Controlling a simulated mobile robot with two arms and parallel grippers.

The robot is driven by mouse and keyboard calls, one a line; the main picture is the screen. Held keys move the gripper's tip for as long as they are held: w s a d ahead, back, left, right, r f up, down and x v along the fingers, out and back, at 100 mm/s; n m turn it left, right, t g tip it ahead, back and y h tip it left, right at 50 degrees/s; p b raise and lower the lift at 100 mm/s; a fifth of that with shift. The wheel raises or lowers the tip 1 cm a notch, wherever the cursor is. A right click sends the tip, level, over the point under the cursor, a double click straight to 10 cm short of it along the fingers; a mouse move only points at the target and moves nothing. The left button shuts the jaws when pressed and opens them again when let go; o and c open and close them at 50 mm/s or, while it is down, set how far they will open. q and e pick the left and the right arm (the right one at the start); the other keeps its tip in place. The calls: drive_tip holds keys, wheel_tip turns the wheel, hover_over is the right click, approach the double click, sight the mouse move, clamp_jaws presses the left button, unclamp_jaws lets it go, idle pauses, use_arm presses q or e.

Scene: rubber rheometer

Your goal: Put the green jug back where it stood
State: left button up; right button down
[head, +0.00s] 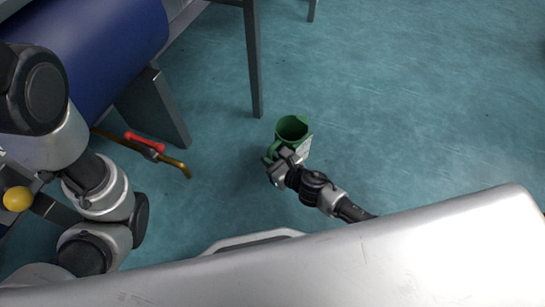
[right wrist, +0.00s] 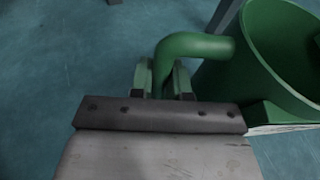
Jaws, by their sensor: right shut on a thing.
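The green jug (head: 291,128) is in the middle of the head view, low over or on the blue-green floor; I cannot tell whether it touches the floor. It looks upright, with its open mouth facing up and a pale label on its side. My right gripper (head: 275,161) is at the jug's handle. In the right wrist view, the jug (right wrist: 275,50) fills the upper right, and the fingers of my right gripper (right wrist: 162,80) are shut on its curved handle. My left gripper is not in view; only my left arm shows at the left of the head view.
A dark table leg (head: 253,60) stands just behind the jug. A blue cylinder (head: 95,45) on a grey support (head: 155,110) is at the upper left. A brass pipe with a red handle (head: 145,142) sticks out below it. The floor (head: 420,100) to the right is clear.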

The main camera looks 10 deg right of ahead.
drive_tip(key=shift+w+f+b, duration=0.1)
drive_tip(key=shift+f+b, duration=0.65)
drive_tip(key=shift+f, duration=0.45)
drive_tip(key=c, duration=1.1)
unclamp_jaws()
drive_tip(key=shift+f, duration=0.15)
